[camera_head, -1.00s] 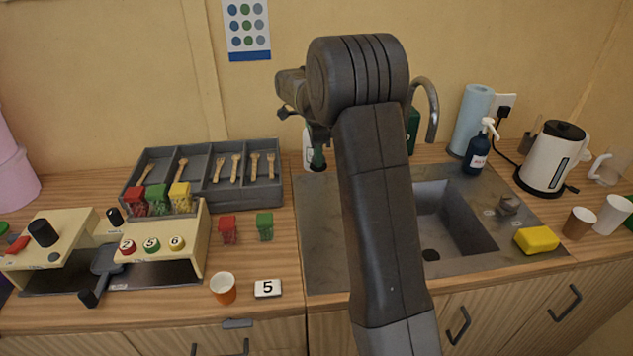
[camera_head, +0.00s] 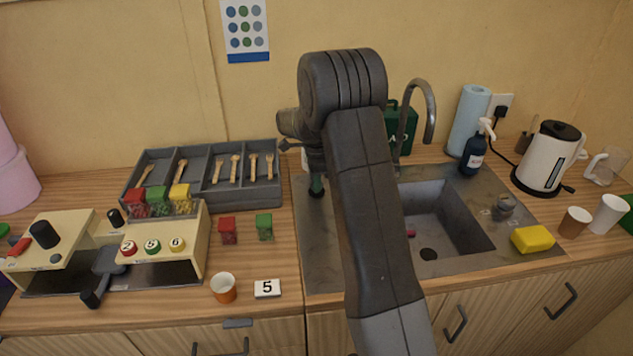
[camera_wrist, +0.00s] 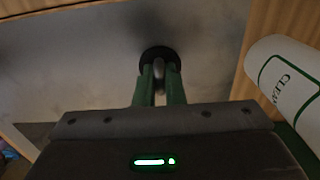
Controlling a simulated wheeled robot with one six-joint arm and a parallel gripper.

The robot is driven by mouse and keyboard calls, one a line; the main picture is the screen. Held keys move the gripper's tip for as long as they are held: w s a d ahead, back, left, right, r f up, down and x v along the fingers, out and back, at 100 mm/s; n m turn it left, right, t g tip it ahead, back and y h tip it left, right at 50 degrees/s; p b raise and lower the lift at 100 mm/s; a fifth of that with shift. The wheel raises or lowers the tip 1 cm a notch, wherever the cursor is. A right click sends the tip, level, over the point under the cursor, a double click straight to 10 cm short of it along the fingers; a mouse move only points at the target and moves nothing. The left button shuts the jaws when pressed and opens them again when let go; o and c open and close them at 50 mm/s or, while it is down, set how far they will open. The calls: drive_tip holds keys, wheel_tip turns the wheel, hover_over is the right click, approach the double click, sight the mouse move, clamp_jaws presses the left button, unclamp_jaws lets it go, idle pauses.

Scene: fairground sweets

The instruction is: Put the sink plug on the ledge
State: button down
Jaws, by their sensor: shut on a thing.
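My gripper (camera_wrist: 160,92) is shut on the sink plug (camera_wrist: 158,53), a black disc with a grey knob, in the wrist view. The knob is between the green fingers. The plug is over the grey metal sink surround; I cannot tell whether it touches. In the head view my gripper (camera_head: 316,186) is above the surround (camera_head: 318,260), left of the basin (camera_head: 455,235). My arm hides part of the surround and basin. I cannot tell which strip is the ledge.
A grey cutlery tray (camera_head: 207,199) is to the left. The tap (camera_head: 431,115), a green container (camera_head: 402,130) and a yellow sponge (camera_head: 532,239) are to the right. The front-left surround is clear.

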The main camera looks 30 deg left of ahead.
drive_tip(key=c, duration=1.5)
unclamp_jaws()
drive_tip(key=shift+f, duration=0.1)
wheel_tip(320, 180, up, 12)
drive_tip(key=shift+r+b, duration=0.25)
drive_tip(key=shift+b, duration=0.2)
